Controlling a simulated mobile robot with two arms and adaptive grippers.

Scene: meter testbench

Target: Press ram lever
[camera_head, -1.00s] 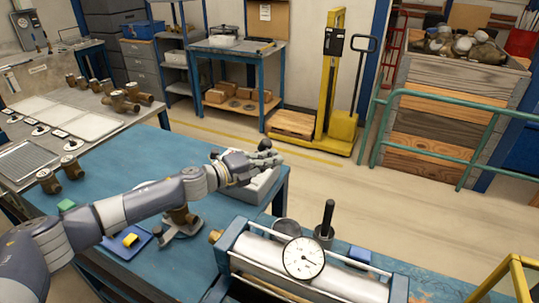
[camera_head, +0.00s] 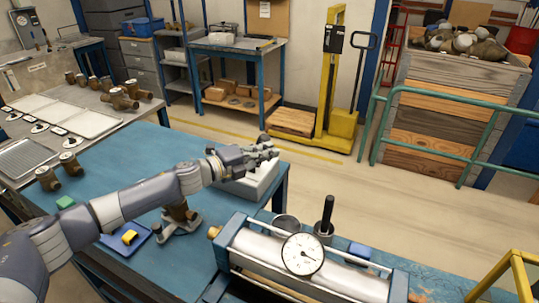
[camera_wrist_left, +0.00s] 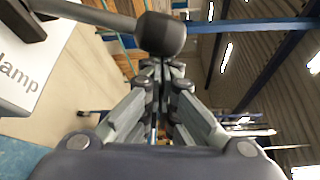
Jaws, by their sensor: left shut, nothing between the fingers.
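A grey-white box (camera_head: 262,182) stands at the back right corner of the blue bench, partly hidden behind my left gripper (camera_head: 268,154). In the left wrist view the box (camera_wrist_left: 35,62) shows part of a label reading "lamp". A grey lever with a dark rounded knob (camera_wrist_left: 162,34) reaches across the top, just beyond the fingertips of my left gripper (camera_wrist_left: 160,68). The knob also seems to show in the head view (camera_head: 264,138), right by the fingers. My left gripper is shut and empty. I cannot tell whether it touches the knob. My right gripper is out of view.
A metal cylinder rig with a dial gauge (camera_head: 302,254) and an upright black handle (camera_head: 327,212) stands in front at right. The bench's middle left is clear.

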